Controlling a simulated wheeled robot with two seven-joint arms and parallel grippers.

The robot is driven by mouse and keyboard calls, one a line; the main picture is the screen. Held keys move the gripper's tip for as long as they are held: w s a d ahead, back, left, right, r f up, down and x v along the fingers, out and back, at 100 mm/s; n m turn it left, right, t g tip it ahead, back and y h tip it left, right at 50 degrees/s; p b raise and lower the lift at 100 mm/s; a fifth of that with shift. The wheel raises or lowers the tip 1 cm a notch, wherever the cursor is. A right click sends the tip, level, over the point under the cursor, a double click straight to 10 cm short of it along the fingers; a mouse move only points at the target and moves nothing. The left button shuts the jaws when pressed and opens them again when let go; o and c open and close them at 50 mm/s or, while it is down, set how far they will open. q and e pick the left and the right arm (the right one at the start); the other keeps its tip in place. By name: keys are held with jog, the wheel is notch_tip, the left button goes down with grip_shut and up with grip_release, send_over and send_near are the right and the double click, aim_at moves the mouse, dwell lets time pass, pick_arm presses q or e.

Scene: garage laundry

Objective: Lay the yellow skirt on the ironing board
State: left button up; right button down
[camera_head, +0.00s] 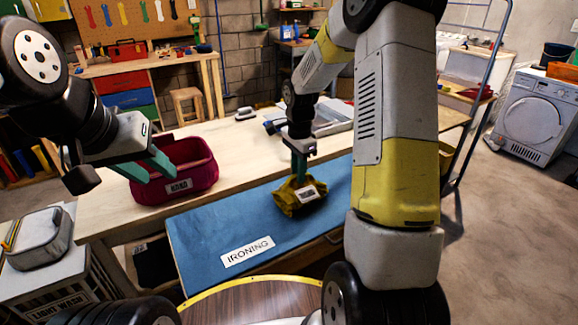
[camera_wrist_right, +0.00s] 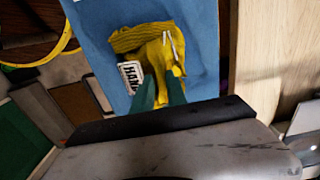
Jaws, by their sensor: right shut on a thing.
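The yellow skirt (camera_head: 292,203) is a small bunched cloth with a white label, at the far right part of the blue ironing board (camera_head: 215,225). My right gripper (camera_head: 300,178) points down and is shut on the skirt. In the right wrist view the skirt (camera_wrist_right: 140,40) hangs or lies in folds between the green fingertips (camera_wrist_right: 162,88), over the blue board (camera_wrist_right: 205,40). I cannot tell whether its underside touches the board. My left gripper (camera_head: 162,174) is open and empty, in front of the red basket.
A red basket (camera_head: 205,178) labelled HAND stands on the wooden table (camera_head: 118,215) to the left. An iron (camera_head: 245,113) and a grey tray (camera_head: 332,116) are at the back. The board's left part, by its IRONING label (camera_head: 248,251), is clear.

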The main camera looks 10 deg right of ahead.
jog(key=shift+f, duration=0.8)
jog(key=shift+f, duration=0.1)
jog(key=c, duration=1.3)
grip_release()
notch_tip(320, 180, up, 12)
jog(key=s+r+n+t, duration=0.2)
jog(key=s+r+n, duration=0.4)
jog(key=s+r, duration=0.35)
jog(key=s+n+t, duration=0.1)
jog(key=s+n, duration=0.2)
jog(key=s, duration=0.2)
jog(key=s+a+r+n+t+y, duration=0.1)
jog(key=s+n, duration=0.1)
jog(key=s, duration=0.3)
jog(key=s+a+r+n+t+y, duration=0.1)
jog(key=s+n+t, duration=0.1)
jog(key=s+n, duration=0.1)
jog(key=shift+s+a+n, duration=0.1)
jog(key=shift+s+n, duration=0.2)
jog(key=shift+s, duration=0.6)
